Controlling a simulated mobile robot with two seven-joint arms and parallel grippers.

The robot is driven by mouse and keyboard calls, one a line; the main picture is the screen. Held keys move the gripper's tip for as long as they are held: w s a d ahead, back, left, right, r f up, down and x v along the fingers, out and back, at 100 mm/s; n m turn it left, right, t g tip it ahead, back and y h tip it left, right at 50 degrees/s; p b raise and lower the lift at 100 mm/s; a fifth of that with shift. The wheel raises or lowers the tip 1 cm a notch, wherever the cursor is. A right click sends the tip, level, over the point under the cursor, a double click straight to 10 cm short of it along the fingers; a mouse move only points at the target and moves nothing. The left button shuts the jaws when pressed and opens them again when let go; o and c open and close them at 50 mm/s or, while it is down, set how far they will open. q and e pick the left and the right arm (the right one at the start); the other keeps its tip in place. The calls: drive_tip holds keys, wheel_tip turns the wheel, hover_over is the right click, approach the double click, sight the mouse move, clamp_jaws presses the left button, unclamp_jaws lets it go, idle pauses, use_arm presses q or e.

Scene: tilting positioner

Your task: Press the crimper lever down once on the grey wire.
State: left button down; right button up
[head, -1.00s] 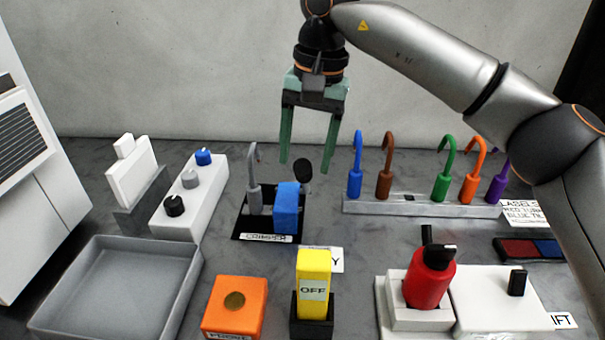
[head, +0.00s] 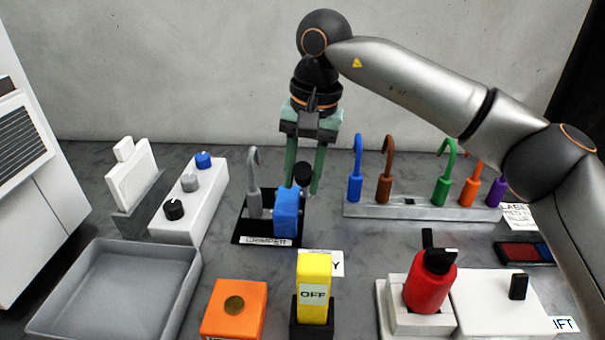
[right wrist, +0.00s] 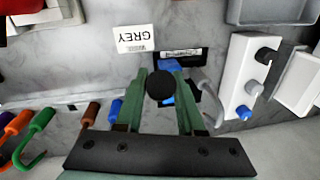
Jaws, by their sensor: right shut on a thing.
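The crimper is a blue block (head: 287,210) on a black base with a label, left of centre in the head view. The grey wire (head: 254,182) stands upright just left of the block, its top hooked; it also shows in the right wrist view (right wrist: 212,108). The crimper lever ends in a round black knob (head: 302,174) beside the block, raised above it. My right gripper (head: 303,182) points down with its green fingers on either side of the knob, shut on it. The right wrist view shows the knob (right wrist: 160,86) between the fingertips. My left gripper is not in view.
A rack (head: 420,207) of coloured hooked wires stands to the right. A white box with knobs (head: 190,205) is to the left. In front are a grey tray (head: 185,290), an orange box (head: 235,320), a yellow OFF switch (head: 313,270) and a red bottle-like object (head: 430,290).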

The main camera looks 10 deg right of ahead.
clamp_jaws()
idle(0.8)
